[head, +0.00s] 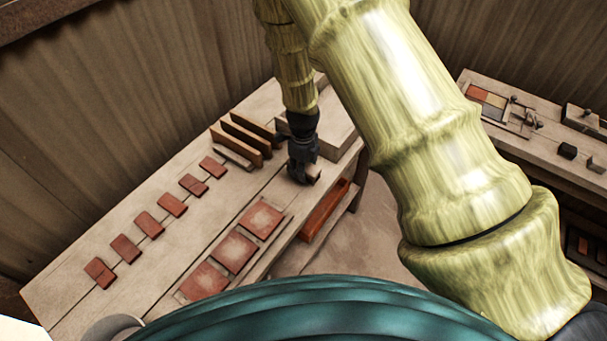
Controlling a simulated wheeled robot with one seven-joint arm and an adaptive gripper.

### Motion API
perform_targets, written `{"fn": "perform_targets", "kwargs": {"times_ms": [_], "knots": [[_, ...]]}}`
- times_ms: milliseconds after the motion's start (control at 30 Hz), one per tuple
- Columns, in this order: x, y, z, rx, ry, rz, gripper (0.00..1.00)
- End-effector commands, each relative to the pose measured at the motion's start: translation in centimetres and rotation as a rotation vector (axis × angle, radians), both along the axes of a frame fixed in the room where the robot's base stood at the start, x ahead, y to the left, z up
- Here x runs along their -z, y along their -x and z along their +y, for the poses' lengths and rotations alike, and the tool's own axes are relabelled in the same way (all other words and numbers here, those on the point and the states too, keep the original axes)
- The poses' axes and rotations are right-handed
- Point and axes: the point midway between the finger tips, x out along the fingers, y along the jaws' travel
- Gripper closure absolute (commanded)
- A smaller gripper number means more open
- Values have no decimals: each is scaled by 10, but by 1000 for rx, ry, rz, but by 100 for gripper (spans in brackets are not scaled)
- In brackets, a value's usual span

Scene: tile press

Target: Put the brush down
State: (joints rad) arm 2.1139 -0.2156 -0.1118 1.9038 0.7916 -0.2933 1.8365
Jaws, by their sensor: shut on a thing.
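My gripper (302,172) is at the far right part of the wooden table (75,307), pointing down close to the tabletop. It is shut on a small pale wooden piece (314,173), which I take to be the brush. Only a little of the brush shows beside the fingers; the rest is hidden. I cannot tell whether the brush touches the table.
Small red tiles (172,205) lie in a row along the table's back, and larger dusty tiles (234,250) at the front. Upright boards (245,138) and a pale box (338,128) stand near my gripper. Another bench (545,145) holds tools at right.

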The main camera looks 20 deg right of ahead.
Motion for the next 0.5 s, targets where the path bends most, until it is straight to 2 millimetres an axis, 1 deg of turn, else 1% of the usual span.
{"fn": "perform_targets", "kwargs": {"times_ms": [33,167,500], "knots": [[11,0,0,0,-1,1,95],[22,0,0,0,0,0,95],[23,0,0,0,-1,-1,95]]}}
